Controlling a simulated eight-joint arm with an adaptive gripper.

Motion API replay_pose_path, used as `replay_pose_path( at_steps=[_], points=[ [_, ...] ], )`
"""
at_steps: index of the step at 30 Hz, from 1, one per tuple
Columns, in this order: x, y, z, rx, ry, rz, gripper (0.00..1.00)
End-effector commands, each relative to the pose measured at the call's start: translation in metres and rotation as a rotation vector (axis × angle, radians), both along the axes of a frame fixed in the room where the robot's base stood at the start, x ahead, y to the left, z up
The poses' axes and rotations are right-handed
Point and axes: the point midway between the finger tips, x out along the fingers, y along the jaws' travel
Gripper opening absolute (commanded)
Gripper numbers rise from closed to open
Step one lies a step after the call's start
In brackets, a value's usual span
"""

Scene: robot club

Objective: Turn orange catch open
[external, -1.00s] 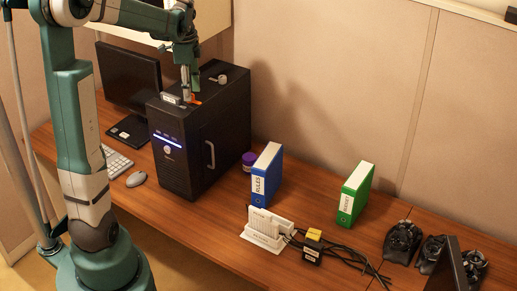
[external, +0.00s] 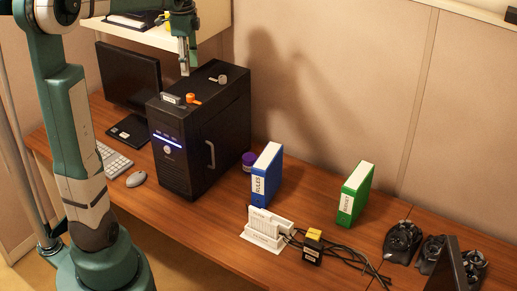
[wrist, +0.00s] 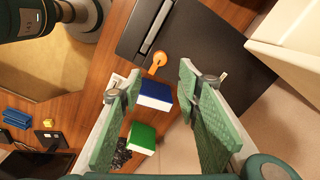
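The orange catch (external: 192,98) sits on top of the black computer tower (external: 222,112), near its front edge. In the wrist view the orange catch (wrist: 157,62) shows as a round end with a short arm, just beyond and between my fingertips. My gripper (external: 184,70) hangs above the tower, clear of the catch. In the wrist view my gripper (wrist: 158,74) has its two green fingers spread with nothing between them. The catch is fully visible in both views, with no finger touching it.
A small grey knob (external: 222,79) and a grey label plate (external: 170,99) are also on the tower top. A monitor (external: 130,78) stands left, a pale shelf (external: 165,35) behind. Blue (external: 267,173) and green (external: 355,194) binders stand on the desk to the right.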

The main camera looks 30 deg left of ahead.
Motion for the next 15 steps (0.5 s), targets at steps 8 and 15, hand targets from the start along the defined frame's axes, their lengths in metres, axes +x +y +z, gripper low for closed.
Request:
replay_pose_path(
  at_steps=[8,15],
  points=[
    [0.0,0.0,-0.0002,0.0,0.0,0.001,0.25],
    [0.0003,0.0,-0.0017,-0.002,0.0,0.072,0.25]
  ],
)
